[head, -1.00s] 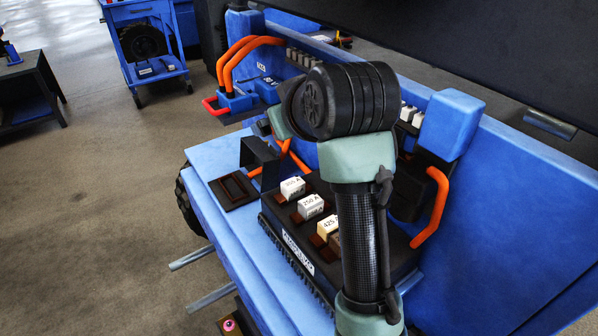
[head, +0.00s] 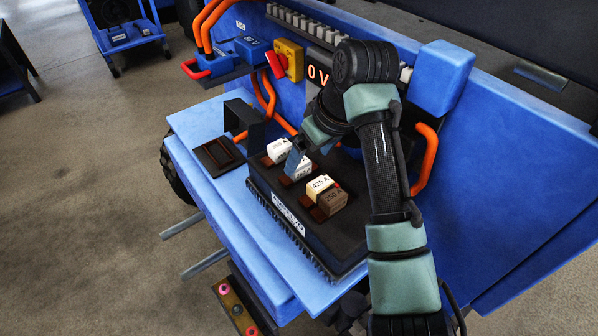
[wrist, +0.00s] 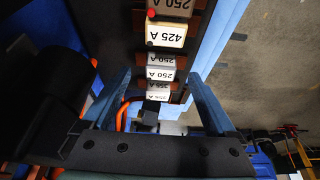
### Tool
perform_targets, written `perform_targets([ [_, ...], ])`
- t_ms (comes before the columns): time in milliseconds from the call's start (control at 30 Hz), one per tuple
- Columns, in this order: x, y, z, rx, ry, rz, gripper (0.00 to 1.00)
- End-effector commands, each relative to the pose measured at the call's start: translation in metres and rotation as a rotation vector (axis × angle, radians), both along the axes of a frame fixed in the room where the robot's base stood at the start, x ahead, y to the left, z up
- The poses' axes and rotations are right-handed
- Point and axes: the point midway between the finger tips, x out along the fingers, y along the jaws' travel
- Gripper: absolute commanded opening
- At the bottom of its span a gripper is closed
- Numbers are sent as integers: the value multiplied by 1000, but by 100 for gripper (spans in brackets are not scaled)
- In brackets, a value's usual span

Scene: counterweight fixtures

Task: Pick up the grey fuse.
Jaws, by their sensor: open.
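Fuses sit in a row on a black fuse block (head: 345,235). The grey fuse, marked 250 A (wrist: 161,67), is second from the far end; in the head view (head: 304,170) my gripper partly covers it. A white 355 A fuse (head: 276,151) is beyond it, and a cream 425 A fuse (head: 318,186) and a brown 250 A fuse (head: 333,202) are on the near side. My gripper (wrist: 158,74) is open and empty. Its blue fingers appear left and right of the grey fuse in the wrist view. I cannot tell whether they touch it.
A black bracket (head: 243,118) stands just past the row's far end. A brown slotted plate (head: 218,154) lies on the blue ledge. A red-yellow switch (head: 285,60), a 0 V display (head: 318,75) and orange cables (head: 427,160) are behind. The ledge's front left is clear.

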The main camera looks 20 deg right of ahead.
Motion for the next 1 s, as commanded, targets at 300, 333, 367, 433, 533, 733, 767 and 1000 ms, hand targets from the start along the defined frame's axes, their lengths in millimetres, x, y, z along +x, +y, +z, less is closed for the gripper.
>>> perform_targets([
  [300,22,11,-38,0,1,0,92],
  [333,23,12,-39,0,0,0,92],
  [367,23,12,-40,0,0,0,92],
  [433,23,12,-40,0,0,0,92],
  [533,23,12,-39,0,0,0,92],
  [733,23,12,-39,0,0,0,67],
  [767,23,12,-39,0,0,0,62],
  [1000,23,12,-39,0,0,0,19],
])
